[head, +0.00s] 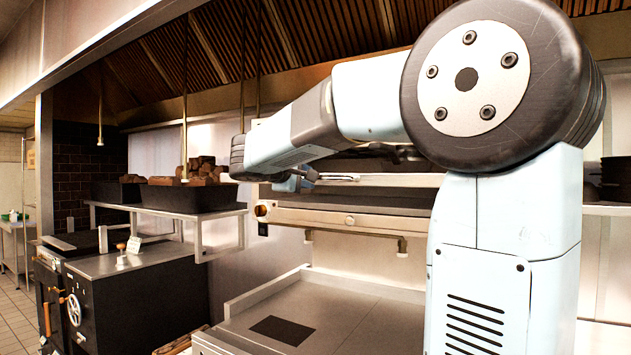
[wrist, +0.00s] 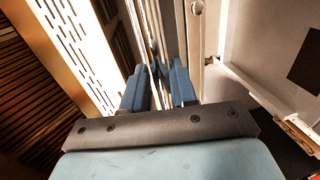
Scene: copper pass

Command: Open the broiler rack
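The stainless broiler (head: 350,219) is mounted on the back wall above the counter, with a dark slot along its upper part. A thin light bar (head: 340,177) shows at that slot and may be the rack's front or handle; my arm hides part of it. My gripper (head: 300,178) is at the left end of the slot, close to the bar. In the wrist view, the blue fingers of my gripper (wrist: 159,84) stand apart, pointing toward narrow metal rails (wrist: 157,40). I cannot tell whether the fingers touch the bar or rails.
A steel counter (head: 345,305) with a dark square lies below the broiler. To the left, a black bin of wood (head: 200,197) sits on a shelf above a black oven (head: 125,290). A perforated bright panel (wrist: 82,50) lies left of the fingers in the wrist view.

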